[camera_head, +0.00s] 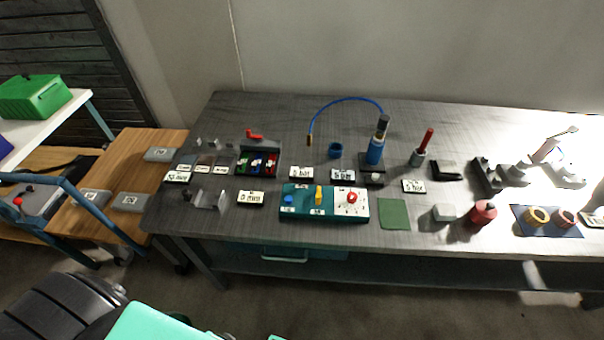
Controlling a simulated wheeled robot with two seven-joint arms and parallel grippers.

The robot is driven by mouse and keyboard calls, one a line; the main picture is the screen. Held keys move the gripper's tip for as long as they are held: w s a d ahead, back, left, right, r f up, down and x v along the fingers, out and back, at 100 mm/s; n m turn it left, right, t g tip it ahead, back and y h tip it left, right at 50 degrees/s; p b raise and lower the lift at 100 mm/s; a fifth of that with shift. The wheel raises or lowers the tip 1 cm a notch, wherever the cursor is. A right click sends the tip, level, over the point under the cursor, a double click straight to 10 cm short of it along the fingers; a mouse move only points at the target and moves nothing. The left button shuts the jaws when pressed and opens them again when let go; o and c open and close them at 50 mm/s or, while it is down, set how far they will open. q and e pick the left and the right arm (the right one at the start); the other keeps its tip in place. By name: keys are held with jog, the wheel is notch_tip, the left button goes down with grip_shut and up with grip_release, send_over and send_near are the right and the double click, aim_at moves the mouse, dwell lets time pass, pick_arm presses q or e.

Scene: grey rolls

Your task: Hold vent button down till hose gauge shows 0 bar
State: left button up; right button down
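A teal control panel (300,213) lies near the front edge of the grey table. It carries a blue button (289,199) at its left, a yellow upright part (319,194) in the middle and a red knob (352,197) on a white plate (346,209). Its labels are too small to read, so I cannot tell which part is the vent button. A blue hose (346,99) arcs from a brass-coloured end at left to a blue cylinder (375,152) with a dark top. I cannot make out a gauge reading. Neither gripper is in view.
The grey table (450,120) holds several white label cards, a green mat (394,214), a red flask-like object (483,212) and a dark mat with rings (524,219). A wooden table (150,190) and a blue-framed cart (40,205) stand at left.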

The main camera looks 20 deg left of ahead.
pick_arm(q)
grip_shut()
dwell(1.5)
